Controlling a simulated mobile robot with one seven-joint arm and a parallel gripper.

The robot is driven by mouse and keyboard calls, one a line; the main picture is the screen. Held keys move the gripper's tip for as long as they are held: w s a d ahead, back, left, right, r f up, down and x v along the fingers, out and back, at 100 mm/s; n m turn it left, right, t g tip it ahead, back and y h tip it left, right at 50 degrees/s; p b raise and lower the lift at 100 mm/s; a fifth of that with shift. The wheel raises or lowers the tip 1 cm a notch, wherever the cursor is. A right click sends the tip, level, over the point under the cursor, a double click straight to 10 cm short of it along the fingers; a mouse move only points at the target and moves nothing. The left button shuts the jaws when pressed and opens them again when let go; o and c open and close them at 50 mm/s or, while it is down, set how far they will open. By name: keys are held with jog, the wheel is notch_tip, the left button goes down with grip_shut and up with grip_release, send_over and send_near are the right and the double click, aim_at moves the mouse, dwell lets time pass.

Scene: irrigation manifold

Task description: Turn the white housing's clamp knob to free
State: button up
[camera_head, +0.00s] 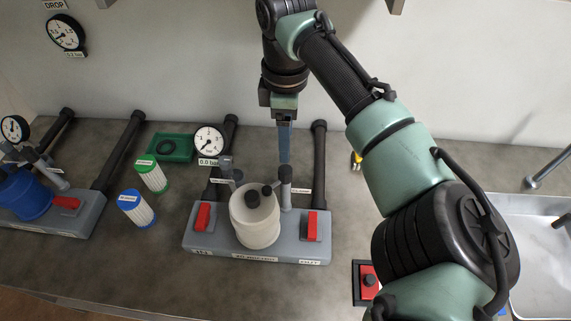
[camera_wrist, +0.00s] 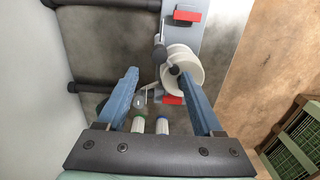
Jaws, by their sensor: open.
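The white housing (camera_head: 256,222) stands upright on a grey base (camera_head: 262,247) in the head view; it also shows in the wrist view (camera_wrist: 190,62). My gripper (camera_head: 285,160) points down behind the housing, near the post. In the wrist view its blue fingers (camera_wrist: 158,75) are spread apart, with nothing held between them.
Red levers (camera_head: 203,217) (camera_head: 312,224) flank the housing, and a gauge (camera_head: 209,140) marked 0.0 bar stands behind. Black pipes (camera_head: 319,155) rise at the back. Green-ended (camera_head: 150,176) and blue-ended (camera_head: 136,208) cartridges, a green tray (camera_head: 170,149) and a blue housing (camera_head: 25,196) are left.

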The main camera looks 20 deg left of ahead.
aim_at(286, 170)
notch_tip(286, 170, down, 10)
jog(key=shift+r+p, duration=0.15)
jog(key=shift+p, duration=0.4)
jog(key=shift+c, duration=0.3)
grip_shut()
